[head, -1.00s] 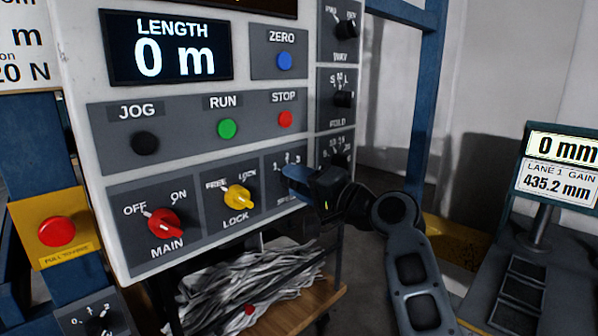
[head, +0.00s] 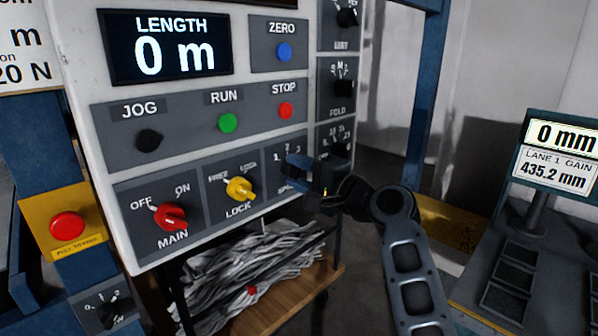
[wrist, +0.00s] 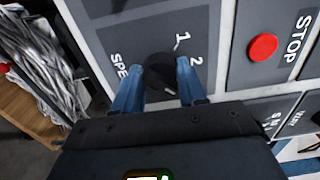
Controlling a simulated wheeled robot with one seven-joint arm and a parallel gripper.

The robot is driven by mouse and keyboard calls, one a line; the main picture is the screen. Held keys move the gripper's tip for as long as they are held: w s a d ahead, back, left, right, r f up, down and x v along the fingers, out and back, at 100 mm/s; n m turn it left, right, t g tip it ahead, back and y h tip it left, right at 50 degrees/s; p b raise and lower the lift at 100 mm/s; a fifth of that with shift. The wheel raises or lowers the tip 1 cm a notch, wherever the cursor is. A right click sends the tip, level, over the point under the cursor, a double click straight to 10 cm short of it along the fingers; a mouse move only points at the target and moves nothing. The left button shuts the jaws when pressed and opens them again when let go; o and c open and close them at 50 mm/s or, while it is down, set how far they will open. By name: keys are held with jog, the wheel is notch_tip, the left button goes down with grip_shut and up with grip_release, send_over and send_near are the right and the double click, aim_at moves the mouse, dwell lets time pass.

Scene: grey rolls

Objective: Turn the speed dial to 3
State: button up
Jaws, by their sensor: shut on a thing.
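The speed dial is a round black knob (wrist: 158,72) on a grey plate (wrist: 105,42) with the digits 1 and 2 and part of the word SPEED showing in the wrist view. My gripper (wrist: 160,78) is shut on this knob, one blue finger on each side. The knob's pointer and the digit 3 cannot be made out in the wrist view. In the head view my gripper (head: 300,170) reaches the lower right plate of the white panel and hides the knob there.
Left of the speed plate are the yellow LOCK knob (head: 239,189) and red MAIN knob (head: 170,215). Above are the red STOP (head: 286,111) and green RUN (head: 227,123) buttons. A black knob column (head: 343,88) is close on the right. A cart (head: 290,300) with grey strips stands below.

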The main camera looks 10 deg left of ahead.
jog(key=shift+d, duration=0.1)
jog(key=o, duration=1)
jog(key=shift+o, duration=0.2)
jog(key=b+v, duration=0.1)
jog(key=v, duration=0.6)
jog(key=shift+s+d, duration=0.25)
